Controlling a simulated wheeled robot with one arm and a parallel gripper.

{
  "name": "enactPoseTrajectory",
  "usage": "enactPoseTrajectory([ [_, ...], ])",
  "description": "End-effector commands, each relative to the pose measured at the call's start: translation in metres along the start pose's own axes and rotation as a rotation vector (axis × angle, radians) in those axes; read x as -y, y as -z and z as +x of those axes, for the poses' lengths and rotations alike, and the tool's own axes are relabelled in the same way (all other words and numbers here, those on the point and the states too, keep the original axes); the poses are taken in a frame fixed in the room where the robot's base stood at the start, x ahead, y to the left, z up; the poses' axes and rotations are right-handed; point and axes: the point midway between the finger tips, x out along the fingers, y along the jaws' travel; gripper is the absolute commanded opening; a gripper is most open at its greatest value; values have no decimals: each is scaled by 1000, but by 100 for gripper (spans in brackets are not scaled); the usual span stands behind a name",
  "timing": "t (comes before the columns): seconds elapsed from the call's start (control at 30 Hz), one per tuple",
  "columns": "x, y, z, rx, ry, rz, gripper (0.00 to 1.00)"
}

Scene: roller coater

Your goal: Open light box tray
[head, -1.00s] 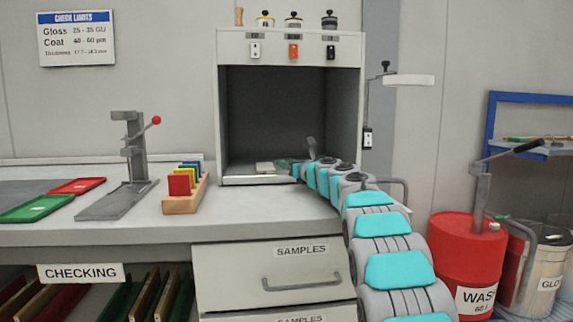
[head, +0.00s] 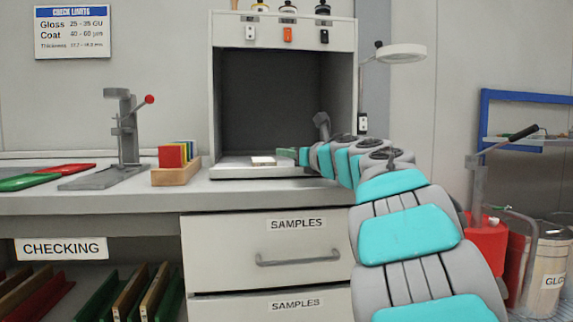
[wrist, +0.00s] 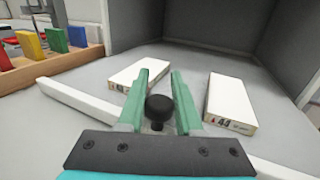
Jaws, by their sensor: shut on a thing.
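The light box (head: 285,62) is a grey open-fronted cabinet on the bench, with a dark interior. Its pale tray (head: 232,173) lies at the bottom of the opening; the tray's light floor (wrist: 195,62) and white front lip (wrist: 80,101) fill much of the wrist view. My gripper (wrist: 159,76) has green fingers on either side of a round black knob (wrist: 159,106) at the tray's front, and is shut on it. In the head view my gripper (head: 286,153) is at the tray's front right, and the knob is hidden there.
Two white labelled blocks, left (wrist: 135,76) and right (wrist: 230,102), lie on the tray. A wooden rack of coloured panels (head: 176,176) and a lever press (head: 128,130) stand left on the bench. A samples drawer (head: 290,252) is below; a ring lamp (head: 403,53) is right.

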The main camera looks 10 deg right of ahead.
Motion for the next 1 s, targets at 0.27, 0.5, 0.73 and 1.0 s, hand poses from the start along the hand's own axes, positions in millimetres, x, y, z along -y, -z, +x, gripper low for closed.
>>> enactPoseTrajectory([
  [0.27,-16,2,-39,-1,1,0,0],
  [0.5,-22,0,-54,1,2,-1,0],
  [0.73,-22,-1,-55,1,0,1,0],
  [1.0,-22,-1,-55,1,0,1,42],
])
